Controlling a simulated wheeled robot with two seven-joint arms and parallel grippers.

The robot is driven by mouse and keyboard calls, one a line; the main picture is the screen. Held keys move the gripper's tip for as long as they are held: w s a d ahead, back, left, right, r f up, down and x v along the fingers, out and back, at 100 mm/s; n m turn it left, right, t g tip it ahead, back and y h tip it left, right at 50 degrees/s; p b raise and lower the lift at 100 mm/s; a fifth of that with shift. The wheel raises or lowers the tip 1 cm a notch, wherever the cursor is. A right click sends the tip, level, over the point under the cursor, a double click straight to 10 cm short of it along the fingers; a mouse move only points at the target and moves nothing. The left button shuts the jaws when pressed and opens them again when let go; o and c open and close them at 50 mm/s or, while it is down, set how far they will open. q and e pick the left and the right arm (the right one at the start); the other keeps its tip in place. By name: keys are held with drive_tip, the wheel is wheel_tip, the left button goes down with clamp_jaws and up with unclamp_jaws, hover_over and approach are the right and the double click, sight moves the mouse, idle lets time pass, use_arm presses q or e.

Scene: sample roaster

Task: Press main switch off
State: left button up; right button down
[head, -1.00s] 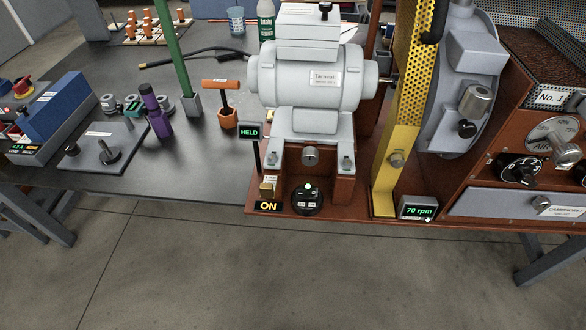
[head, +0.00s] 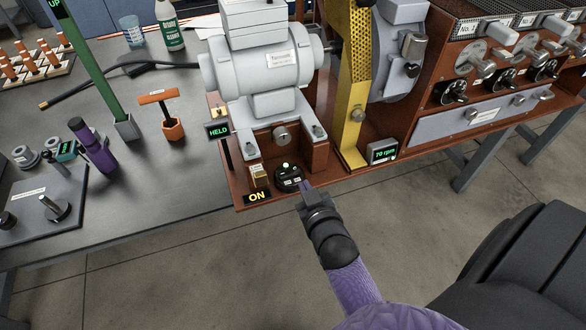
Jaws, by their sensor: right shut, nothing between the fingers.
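A round black switch unit (head: 288,179) with small buttons and a lit green lamp sits on the front of the red-brown machine base, below the grey motor (head: 268,62). A small beige block with a label (head: 259,174) stands left of it. The sign in front of that block (head: 257,197) reads ON in yellow. My right gripper (head: 305,187) is shut and empty, its tips just right of the black switch unit. I cannot tell whether they touch it. My left gripper is out of view.
A HELD display (head: 218,131) stands left of the switches, and a 70 rpm display (head: 383,151) to the right. A yellow perforated guard (head: 359,90) rises behind. An orange-handled tool (head: 172,128) and a purple device (head: 93,145) stand on the dark table. Open floor lies in front.

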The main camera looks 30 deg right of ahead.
drive_tip(key=b, duration=0.5)
hover_over(296, 180)
drive_tip(key=f, duration=0.1)
drive_tip(key=a+f, duration=0.1)
drive_tip(key=f, duration=0.1)
drive_tip(key=shift+d+f+b, duration=0.15)
drive_tip(key=shift+f+b, duration=0.25)
drive_tip(key=shift+f, duration=0.2)
drive_tip(key=shift+d+f+b, duration=0.15)
drive_tip(key=shift+f+b, duration=0.25)
drive_tip(key=shift+f, duration=0.2)
drive_tip(key=shift+d+f+b, duration=0.15)
drive_tip(key=shift+f+b, duration=0.15)
drive_tip(key=shift+f, duration=0.2)
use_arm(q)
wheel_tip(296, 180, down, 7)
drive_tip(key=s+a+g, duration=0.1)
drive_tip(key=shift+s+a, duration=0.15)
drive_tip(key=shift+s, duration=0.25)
